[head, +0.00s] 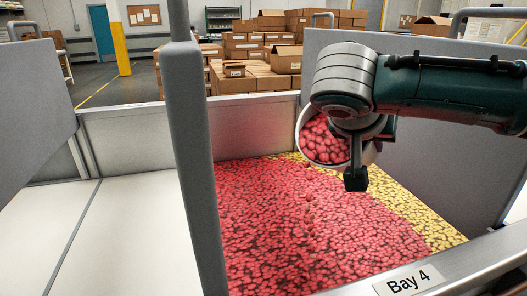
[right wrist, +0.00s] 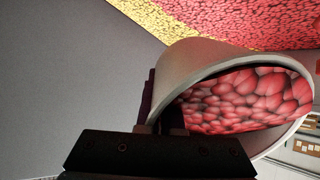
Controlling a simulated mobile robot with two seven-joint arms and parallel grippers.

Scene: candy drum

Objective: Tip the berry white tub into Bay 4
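The white tub (head: 302,120) hangs over Bay 4 in the head view, tilted with its mouth toward the camera. Many red berry-like candies (head: 324,140) are inside it, and a few reddish pieces show below its rim. My right gripper (head: 355,180) is at the tub's wall. In the right wrist view the tub (right wrist: 190,62) sits right at my right gripper (right wrist: 168,118), which appears closed on its wall; the fingertips are partly hidden. Bay 4 holds a wide layer of red candies (head: 270,225) with yellow candies (head: 425,222) along the right. My left gripper is not in view.
The "Bay 4" label (head: 408,281) is on the front rail. A grey post (head: 193,160) and grey side panels (head: 440,130) bound the bay. An empty pale bay (head: 130,235) lies to the left. Cardboard boxes (head: 262,78) are stacked behind.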

